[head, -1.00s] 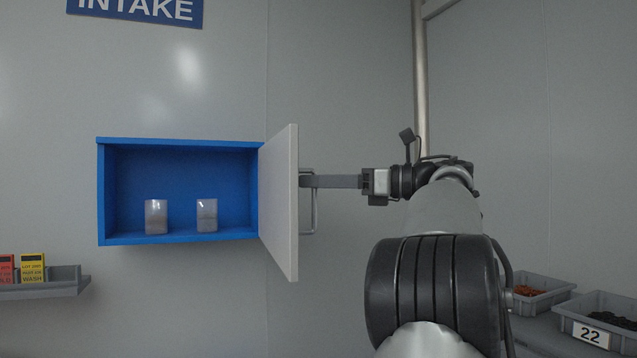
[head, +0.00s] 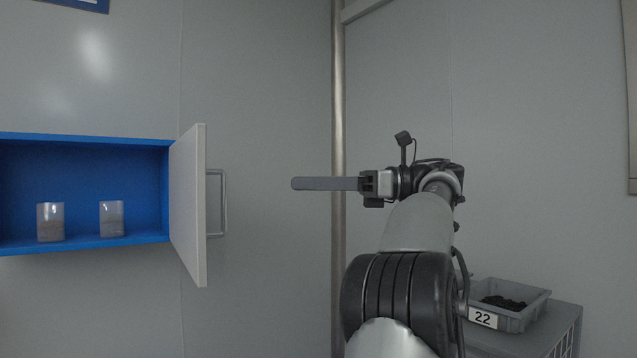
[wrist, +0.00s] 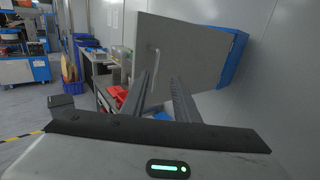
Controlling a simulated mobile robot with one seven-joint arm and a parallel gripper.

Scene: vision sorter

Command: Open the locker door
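The locker is a blue wall box (head: 90,138) at the left of the head view. Its pale grey door (head: 188,205) stands swung well open at the box's right edge, with a metal bar handle (head: 224,203) on its outer face. In the wrist view the door (wrist: 195,55) and its handle (wrist: 152,66) lie beyond the fingers. My gripper (head: 296,184) points left, clear of the handle with a gap between them. The wrist view shows its two fingers (wrist: 163,82) apart with nothing between them.
Two clear containers with greyish contents, one on the left (head: 50,222) and one on the right (head: 112,218), stand inside the locker. A grey bin marked 22 (head: 483,319) sits on a stand at the lower right. Wall space between handle and gripper is free.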

